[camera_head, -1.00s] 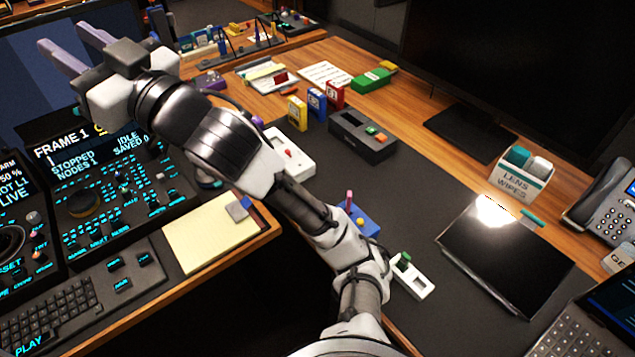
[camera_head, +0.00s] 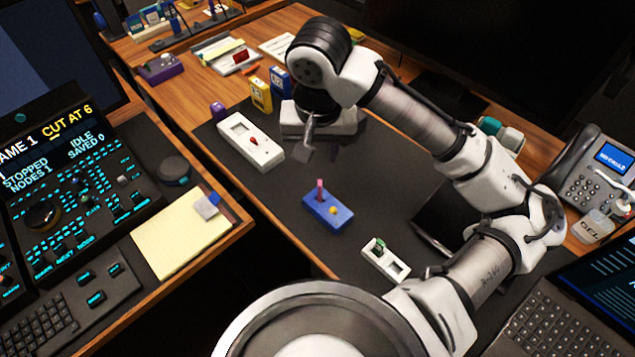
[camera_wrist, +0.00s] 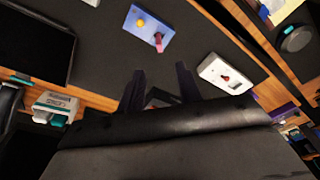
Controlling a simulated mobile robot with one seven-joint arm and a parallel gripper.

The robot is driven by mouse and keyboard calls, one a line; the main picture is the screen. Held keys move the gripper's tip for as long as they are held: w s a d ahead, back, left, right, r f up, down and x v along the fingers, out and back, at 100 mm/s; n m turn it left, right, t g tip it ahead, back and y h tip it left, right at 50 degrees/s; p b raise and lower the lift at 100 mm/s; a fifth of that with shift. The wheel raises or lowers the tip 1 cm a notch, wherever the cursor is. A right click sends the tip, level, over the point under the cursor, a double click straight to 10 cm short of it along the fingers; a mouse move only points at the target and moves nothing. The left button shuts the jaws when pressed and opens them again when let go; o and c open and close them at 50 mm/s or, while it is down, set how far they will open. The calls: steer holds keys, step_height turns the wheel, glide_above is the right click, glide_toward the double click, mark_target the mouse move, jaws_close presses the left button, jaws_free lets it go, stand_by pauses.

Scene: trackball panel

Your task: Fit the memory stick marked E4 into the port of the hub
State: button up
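Marked upright blocks that look like the memory sticks stand toward the back of the desk: a yellow one (camera_head: 260,94) and a blue one (camera_head: 281,82). Their marks are too small to read, so I cannot tell which is E4. My gripper (camera_head: 307,145) points down over the dark mat, right of the white box. In the wrist view my gripper (camera_wrist: 160,85) has its two dark fingers apart, with nothing visibly held. A dark object with a reddish patch (camera_wrist: 158,100) shows partly beyond and between them. I cannot make out the hub or its port; my arm covers that area.
A white box with a red lever (camera_head: 250,141) stands left of my gripper. A blue box with a pink stick (camera_head: 327,208) and a white two-slot holder (camera_head: 386,260) are nearer. A phone (camera_head: 598,170) stands at right. Bare mat (camera_head: 265,195) lies between.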

glide_above(320, 183)
steer(key=s, duration=0.1)
step_height(320, 183, down, 8)
steer(key=shift+s+a+r+b, duration=0.1)
steer(key=shift+r+b, duration=0.15)
steer(key=shift+b, duration=0.05)
steer(key=shift+w+f, duration=0.2)
steer(key=shift+f, duration=0.8)
steer(key=shift+w+f, duration=0.25)
steer(key=shift+f, duration=0.7)
steer(key=shift+w+f, duration=0.2)
steer(key=shift+f, duration=0.8)
jaws_close()
